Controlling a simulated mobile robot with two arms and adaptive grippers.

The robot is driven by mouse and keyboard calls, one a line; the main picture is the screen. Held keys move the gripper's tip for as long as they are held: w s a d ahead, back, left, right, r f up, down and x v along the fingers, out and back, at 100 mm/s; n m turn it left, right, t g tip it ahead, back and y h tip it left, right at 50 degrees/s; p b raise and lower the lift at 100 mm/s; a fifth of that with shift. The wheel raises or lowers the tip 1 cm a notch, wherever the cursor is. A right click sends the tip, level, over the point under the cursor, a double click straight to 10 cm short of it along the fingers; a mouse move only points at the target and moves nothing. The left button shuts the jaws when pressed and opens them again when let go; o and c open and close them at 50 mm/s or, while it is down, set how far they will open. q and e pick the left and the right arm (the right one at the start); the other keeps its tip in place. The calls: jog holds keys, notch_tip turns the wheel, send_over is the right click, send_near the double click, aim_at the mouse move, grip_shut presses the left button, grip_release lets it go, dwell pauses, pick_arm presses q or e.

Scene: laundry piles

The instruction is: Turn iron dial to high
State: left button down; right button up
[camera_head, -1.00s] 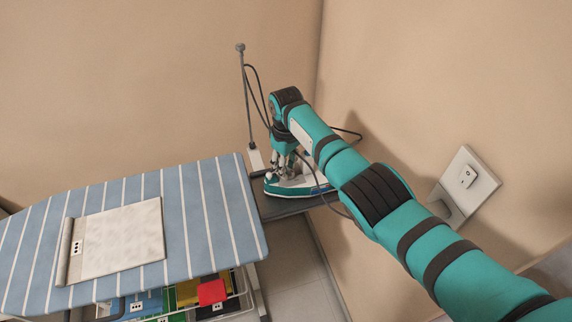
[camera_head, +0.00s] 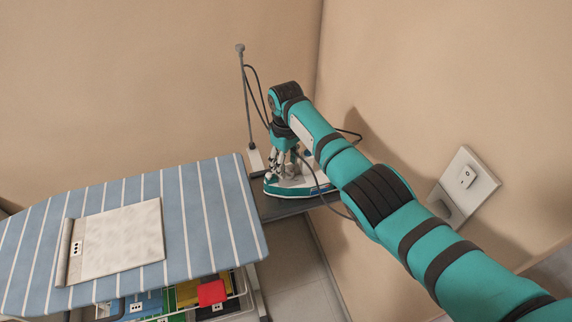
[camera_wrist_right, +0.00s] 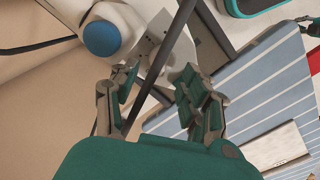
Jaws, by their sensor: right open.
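The iron (camera_head: 300,187), white with a teal base, sits on a dark shelf at the far end of the ironing board. In the right wrist view a round blue dial (camera_wrist_right: 102,38) shows on a white body at the upper left. My right gripper (camera_head: 275,174) points down at the iron in the head view and partly hides it. In the right wrist view its fingers (camera_wrist_right: 157,84) are apart, with nothing held between them; the blue dial is beyond and left of the fingertips. The dial's setting marks cannot be read. My left gripper is out of view.
The striped blue ironing board (camera_head: 205,215) carries a pale folded cloth (camera_head: 120,240). A thin pole (camera_head: 246,100) with a cord stands behind the iron; a dark bar crosses the wrist view. Walls are close behind and right, with a wall switch (camera_head: 466,178).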

notch_tip(320, 180, up, 11)
jog(key=shift+f, duration=0.15)
jog(key=shift+s+f, duration=0.1)
jog(key=shift+s, duration=0.05)
dwell(0.5)
